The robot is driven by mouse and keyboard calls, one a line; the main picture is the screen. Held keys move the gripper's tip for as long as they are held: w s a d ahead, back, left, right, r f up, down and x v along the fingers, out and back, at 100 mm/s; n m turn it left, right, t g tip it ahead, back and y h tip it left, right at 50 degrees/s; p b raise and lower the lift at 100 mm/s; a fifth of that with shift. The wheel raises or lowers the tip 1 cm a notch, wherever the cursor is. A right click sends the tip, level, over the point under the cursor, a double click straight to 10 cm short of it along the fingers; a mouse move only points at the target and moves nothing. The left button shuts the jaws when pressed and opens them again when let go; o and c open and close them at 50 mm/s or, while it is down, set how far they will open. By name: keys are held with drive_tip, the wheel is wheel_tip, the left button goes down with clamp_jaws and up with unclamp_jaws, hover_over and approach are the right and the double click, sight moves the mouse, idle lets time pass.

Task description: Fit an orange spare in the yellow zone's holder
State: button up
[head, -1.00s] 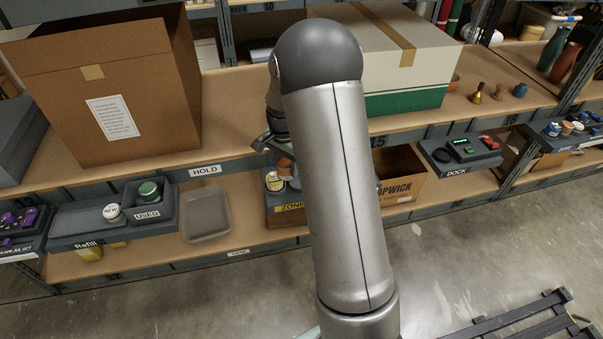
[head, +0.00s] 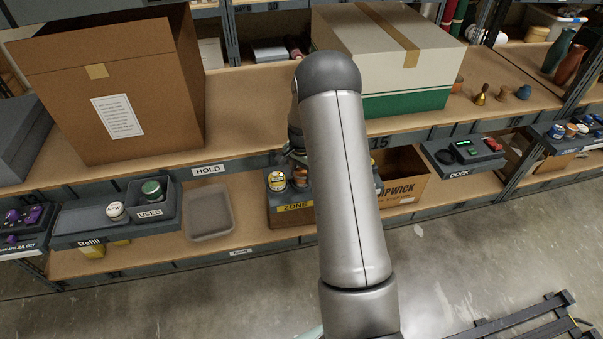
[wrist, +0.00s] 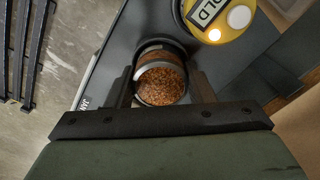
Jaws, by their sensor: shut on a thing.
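In the wrist view my gripper (wrist: 162,72) is shut on a round canister (wrist: 160,88) filled with orange-brown grains, with a grey rim. The canister is at a dark round opening on a grey surface (wrist: 120,50); I cannot tell whether it is seated or just above. Next to it is a yellow round unit (wrist: 228,40) with an OLD label and a white disc. In the head view the holder box with the yellow ZONE label (head: 295,206) is on the lower shelf, with a yellow-sided round unit (head: 276,181) on top. My arm hides the gripper's fingers there.
The Refill tray (head: 85,238) at left has a white NEW piece (head: 116,211) and a USED bin (head: 152,213) holding a green-topped canister (head: 151,190). An open carton (head: 405,185) stands right of the zone box. A dock (head: 463,157) is further right.

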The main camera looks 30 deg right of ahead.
drive_tip(key=shift+f+b, duration=0.3)
drive_tip(key=shift+f, duration=0.05)
drive_tip(key=o, duration=1)
